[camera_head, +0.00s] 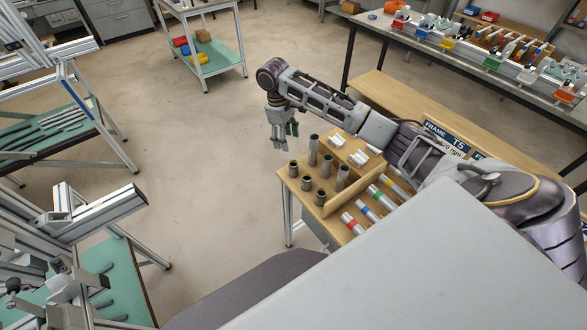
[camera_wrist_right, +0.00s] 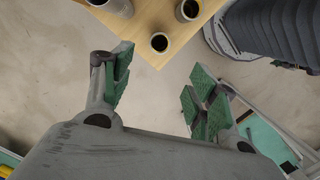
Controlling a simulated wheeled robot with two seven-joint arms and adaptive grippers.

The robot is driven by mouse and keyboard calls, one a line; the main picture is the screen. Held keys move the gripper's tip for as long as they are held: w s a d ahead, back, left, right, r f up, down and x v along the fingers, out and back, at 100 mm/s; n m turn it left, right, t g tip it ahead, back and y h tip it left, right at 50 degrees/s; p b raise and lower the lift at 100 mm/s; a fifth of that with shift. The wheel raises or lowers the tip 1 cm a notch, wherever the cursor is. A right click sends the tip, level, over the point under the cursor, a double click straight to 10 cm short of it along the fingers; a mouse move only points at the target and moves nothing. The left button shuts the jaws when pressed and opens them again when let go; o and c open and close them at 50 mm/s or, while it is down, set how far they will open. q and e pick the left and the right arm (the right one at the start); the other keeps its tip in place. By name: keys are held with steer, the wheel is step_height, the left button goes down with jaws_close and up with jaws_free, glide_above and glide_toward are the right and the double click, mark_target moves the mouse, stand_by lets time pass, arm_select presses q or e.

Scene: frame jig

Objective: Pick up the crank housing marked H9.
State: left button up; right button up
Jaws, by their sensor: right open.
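Several dark grey cylindrical housings stand upright at the left end of a wooden-topped table (camera_head: 338,222) in the head view. My right gripper (camera_head: 284,136) hangs open and empty just beyond the table's far left corner. In the right wrist view its green-padded fingers (camera_wrist_right: 158,82) are spread over bare floor. A housing (camera_wrist_right: 159,43) near the table corner and another (camera_wrist_right: 187,10) show ahead of them. My left gripper is out of view.
White blocks (camera_head: 348,151) and tubes with coloured bands (camera_head: 368,208) lie in trays on the same table. Aluminium frame stands (camera_head: 105,212) fill the left side. A trolley (camera_head: 213,55) stands at the back. The floor between is clear.

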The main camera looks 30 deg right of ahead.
glide_toward(294, 165)
steer(key=s+a+f, duration=0.1)
steer(key=s, duration=0.1)
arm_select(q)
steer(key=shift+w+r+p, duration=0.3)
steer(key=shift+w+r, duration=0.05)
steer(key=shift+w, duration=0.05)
arm_select(e)
steer(key=shift+w+f, duration=0.15)
steer(key=shift+f, duration=0.55)
steer(key=shift+f, duration=0.15)
steer(key=shift+d+f, duration=0.15)
steer(key=shift+f, duration=0.35)
steer(key=shift+s+d+f+p, duration=0.1)
steer(key=shift+s+f+p, duration=0.1)
steer(key=shift+f, duration=0.45)
steer(key=shift+s+d+f+p, duration=0.1)
steer(key=shift+s+f+p, duration=0.05)
steer(key=shift+f, duration=0.45)
steer(key=shift+s+d+f+p, duration=0.1)
steer(key=shift+s+f+p, duration=0.1)
steer(key=shift+f, duration=0.45)
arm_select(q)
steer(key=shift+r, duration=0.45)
arm_select(e)
steer(key=shift+c, duration=0.4)
